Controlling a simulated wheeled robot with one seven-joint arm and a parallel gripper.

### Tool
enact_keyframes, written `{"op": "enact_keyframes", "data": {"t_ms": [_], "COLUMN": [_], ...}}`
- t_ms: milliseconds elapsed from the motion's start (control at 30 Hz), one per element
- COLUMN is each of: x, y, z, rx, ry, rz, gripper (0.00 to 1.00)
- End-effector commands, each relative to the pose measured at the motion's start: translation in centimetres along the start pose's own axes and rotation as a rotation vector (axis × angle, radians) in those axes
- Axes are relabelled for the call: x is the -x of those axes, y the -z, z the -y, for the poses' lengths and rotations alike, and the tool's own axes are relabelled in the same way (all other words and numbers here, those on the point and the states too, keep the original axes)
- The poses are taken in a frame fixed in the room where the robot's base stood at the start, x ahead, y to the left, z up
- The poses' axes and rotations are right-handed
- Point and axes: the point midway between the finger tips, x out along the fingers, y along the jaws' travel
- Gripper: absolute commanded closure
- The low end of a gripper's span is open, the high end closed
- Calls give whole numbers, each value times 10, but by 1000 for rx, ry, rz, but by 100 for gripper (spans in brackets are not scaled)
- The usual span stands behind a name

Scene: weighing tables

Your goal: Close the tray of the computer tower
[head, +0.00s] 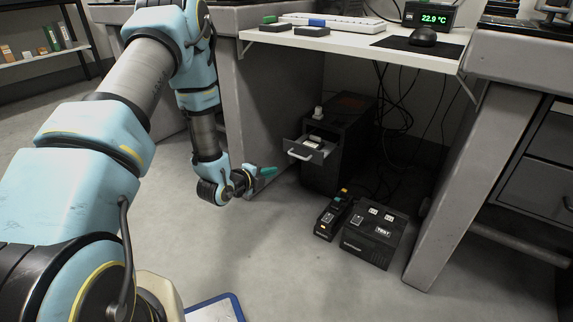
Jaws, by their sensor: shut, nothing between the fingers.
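A black computer tower (346,130) stands on the floor under the white desk shelf. Its tray (309,149) sticks out at the front, to the left, with a light handle (298,155) on its front face. Something small and white lies in the tray. My gripper (274,171), with green fingertips, is shut and empty. In the picture it is just left of and slightly below the tray handle, with a small gap between them. My arm comes in from the left and hides part of the desk side.
The white shelf (350,43) overhangs the tower. Grey desk legs (446,170) stand at right. Floor at centre is clear.

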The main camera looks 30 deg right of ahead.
Motion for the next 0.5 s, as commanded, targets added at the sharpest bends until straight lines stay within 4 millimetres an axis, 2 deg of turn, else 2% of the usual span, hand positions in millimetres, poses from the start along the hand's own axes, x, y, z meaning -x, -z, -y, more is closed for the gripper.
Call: {"op": "enact_keyframes", "data": {"t_ms": [433,500], "x": [-89,-99], "y": [-1,-1], "z": [-3,4], "rx": [3,3], "ry": [0,2], "rz": [2,2], "gripper": [100,100]}}
